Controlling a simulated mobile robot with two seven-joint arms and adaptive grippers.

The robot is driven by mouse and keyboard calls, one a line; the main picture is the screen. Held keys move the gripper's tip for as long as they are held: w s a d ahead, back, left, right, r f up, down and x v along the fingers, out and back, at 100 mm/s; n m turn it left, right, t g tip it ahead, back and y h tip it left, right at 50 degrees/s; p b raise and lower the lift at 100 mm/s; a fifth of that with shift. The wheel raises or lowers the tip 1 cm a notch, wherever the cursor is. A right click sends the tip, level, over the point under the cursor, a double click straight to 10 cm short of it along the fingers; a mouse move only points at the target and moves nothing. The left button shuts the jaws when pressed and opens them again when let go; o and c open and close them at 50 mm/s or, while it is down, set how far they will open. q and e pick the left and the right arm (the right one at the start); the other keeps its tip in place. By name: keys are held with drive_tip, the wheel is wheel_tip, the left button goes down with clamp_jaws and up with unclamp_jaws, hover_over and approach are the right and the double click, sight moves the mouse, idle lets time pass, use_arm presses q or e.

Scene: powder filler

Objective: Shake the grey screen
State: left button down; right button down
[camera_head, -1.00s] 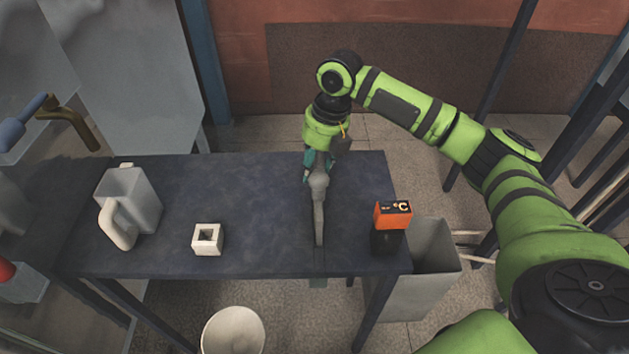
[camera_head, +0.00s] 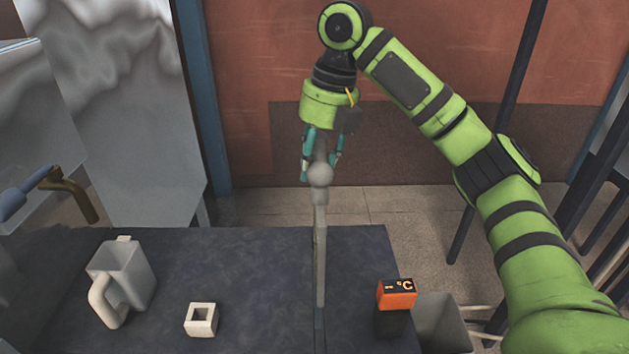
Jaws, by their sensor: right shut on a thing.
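The grey screen (camera_head: 320,240) shows nearly edge-on, as a long thin upright strip with a rounded knob at its top. My right gripper (camera_head: 321,168) points down and is shut on the screen's top end, just above the knob. The screen hangs in front of and over the dark table, its knob above the table's back edge in the picture. Whether its lower end touches the table I cannot tell. My left gripper is out of view.
On the dark table (camera_head: 240,275) stand a grey jug (camera_head: 128,272) with a pale handle, a small white square block with a hole (camera_head: 201,319), and an orange and black temperature device (camera_head: 396,295) at right. A grey bin (camera_head: 444,324) stands beyond the table's right edge.

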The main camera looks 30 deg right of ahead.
drive_tip(key=shift+r, duration=0.9)
drive_tip(key=shift+r+p, duration=0.4)
drive_tip(key=shift+p, duration=0.15)
wheel_tip(320, 180, up, 22)
drive_tip(key=p, duration=1.2)
drive_tip(key=shift+r+p, duration=0.15)
drive_tip(key=shift+p, duration=0.2)
